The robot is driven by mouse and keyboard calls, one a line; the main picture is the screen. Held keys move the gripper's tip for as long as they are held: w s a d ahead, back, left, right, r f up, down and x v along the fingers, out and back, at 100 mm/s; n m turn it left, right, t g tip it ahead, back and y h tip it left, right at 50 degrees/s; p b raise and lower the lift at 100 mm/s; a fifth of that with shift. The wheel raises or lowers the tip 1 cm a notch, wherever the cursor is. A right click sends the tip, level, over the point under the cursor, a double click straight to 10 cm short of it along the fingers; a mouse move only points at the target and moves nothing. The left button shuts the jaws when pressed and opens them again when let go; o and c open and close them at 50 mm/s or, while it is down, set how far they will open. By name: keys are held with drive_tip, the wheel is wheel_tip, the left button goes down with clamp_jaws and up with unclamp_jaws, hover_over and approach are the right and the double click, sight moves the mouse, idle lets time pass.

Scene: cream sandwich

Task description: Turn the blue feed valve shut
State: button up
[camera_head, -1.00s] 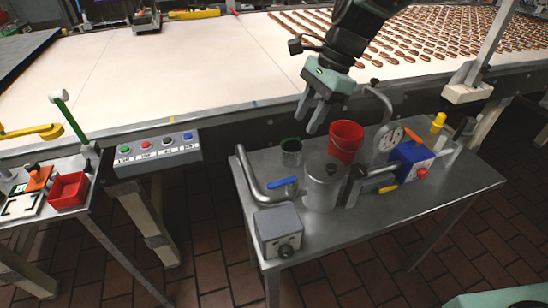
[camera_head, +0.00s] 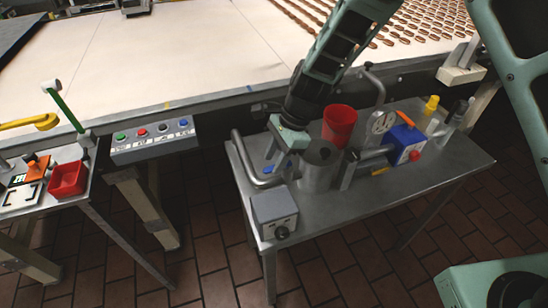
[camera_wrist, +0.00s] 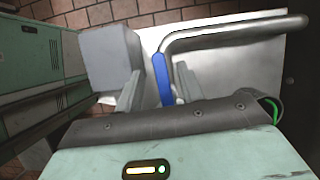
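The blue valve handle (camera_wrist: 162,78) shows in the wrist view as a narrow blue lever beside the bent grey pipe (camera_wrist: 215,37). My gripper (camera_wrist: 158,84) is open, with one finger on each side of the handle. There is a gap on the left, and the right finger is close to the handle; I cannot tell whether it touches. In the head view my gripper (camera_head: 277,158) reaches down over the pipe at the left of the steel table, and mostly hides the handle.
A grey box with a knob (camera_head: 274,215) stands close in front of my gripper. A steel pot (camera_head: 318,170) and a red bucket (camera_head: 338,125) stand to its right. The blue box (camera_head: 403,144) is further right. A button panel (camera_head: 153,142) is at left.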

drive_tip(key=shift+a+f, duration=0.2)
drive_tip(key=shift+f, duration=0.25)
clamp_jaws()
